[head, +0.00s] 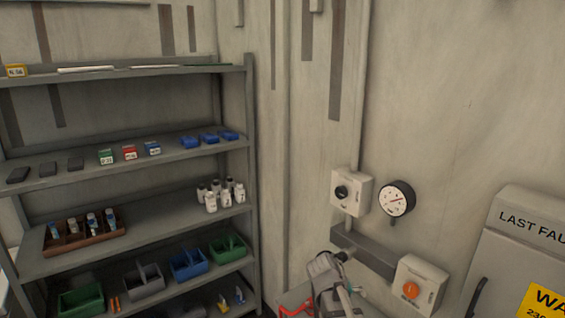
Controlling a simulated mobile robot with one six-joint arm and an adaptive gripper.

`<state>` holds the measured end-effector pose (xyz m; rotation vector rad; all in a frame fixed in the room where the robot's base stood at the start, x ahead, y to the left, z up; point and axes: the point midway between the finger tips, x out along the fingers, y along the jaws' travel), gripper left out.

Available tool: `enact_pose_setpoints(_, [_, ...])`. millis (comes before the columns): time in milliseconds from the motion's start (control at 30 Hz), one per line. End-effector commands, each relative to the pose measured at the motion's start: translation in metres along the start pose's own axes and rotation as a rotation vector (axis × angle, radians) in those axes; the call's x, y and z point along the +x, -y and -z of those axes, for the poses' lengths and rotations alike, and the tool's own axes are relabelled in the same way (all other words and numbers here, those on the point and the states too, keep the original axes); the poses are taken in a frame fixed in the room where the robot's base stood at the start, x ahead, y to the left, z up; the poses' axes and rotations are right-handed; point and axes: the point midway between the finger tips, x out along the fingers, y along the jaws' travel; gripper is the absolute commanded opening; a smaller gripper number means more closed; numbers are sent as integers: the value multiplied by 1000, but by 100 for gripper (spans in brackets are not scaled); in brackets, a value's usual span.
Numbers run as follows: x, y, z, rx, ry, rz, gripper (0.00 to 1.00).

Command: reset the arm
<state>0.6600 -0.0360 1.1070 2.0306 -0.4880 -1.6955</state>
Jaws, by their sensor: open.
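My arm (326,284) shows as grey jointed links at the bottom of the head view, right of centre. My gripper (343,257) seems to be the small dark part at its upper end, in front of the wall fittings. It is open, and I see nothing held in it. The fingers are too small to make out clearly. The lower part of the arm is cut off by the bottom edge of the view.
A grey shelf rack (250,170) at left holds boxes, bottles and a brown tray (62,243). Lower down are green and blue caddies (189,264). On the wall are a black-knob box (351,192), a gauge (397,199) and an orange-knob box (420,285). A grey cabinet (515,255) stands at right.

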Motion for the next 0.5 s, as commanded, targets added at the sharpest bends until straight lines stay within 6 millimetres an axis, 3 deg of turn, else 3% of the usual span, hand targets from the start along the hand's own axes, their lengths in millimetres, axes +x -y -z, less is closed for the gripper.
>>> enact_pose_setpoints(33, [10,8,-22,11,24,56,100])
enact_pose_setpoints(200, [23,34,-70,39,97,263,100])
enact_pose_setpoints(400, [24,60,-111,59,154,467,100])
enact_pose_setpoints(500, [22,67,-121,65,166,531,100])
